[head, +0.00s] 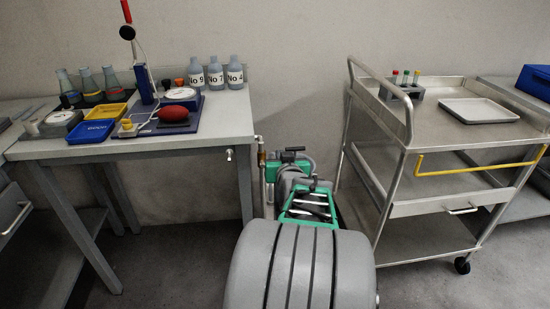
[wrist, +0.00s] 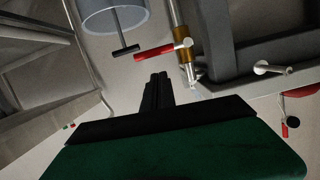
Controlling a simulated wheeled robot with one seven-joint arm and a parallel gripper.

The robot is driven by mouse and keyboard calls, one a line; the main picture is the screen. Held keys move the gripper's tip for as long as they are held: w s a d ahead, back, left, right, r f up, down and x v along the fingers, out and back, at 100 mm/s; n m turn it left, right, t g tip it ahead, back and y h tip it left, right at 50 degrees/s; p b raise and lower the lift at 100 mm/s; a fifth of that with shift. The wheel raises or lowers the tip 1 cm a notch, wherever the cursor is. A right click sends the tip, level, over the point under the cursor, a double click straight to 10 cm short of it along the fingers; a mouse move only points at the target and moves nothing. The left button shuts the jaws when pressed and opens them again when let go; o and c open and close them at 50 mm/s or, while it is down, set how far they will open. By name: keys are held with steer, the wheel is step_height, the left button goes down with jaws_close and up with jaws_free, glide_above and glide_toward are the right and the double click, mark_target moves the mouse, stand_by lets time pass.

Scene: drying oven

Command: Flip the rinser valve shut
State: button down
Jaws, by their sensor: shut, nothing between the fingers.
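The rinser valve shows in the wrist view as a brass body (wrist: 184,57) on an upright pipe, with a red lever (wrist: 153,52) pointing left from its silver joint, crosswise to the pipe. In the head view the brass pipe (head: 262,160) stands by the right edge of the left table, and the lever cannot be made out. My gripper (wrist: 158,76) is shut and empty. In the wrist view its fingertips sit just below the red lever in the picture, with a small gap showing. In the head view my arm largely hides the fingers.
A pale round vessel (wrist: 113,18) with a black T-shaped handle (wrist: 125,51) is left of the lever in the wrist view. The left table (head: 190,150) carries bottles, flasks and trays. A steel cart (head: 440,135) with a yellow rail (head: 475,168) stands to the right.

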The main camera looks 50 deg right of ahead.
steer(key=r+p+v, duration=0.1)
steer(key=v, duration=0.9)
steer(key=shift+r+p, duration=0.4)
steer(key=shift+r, duration=0.05)
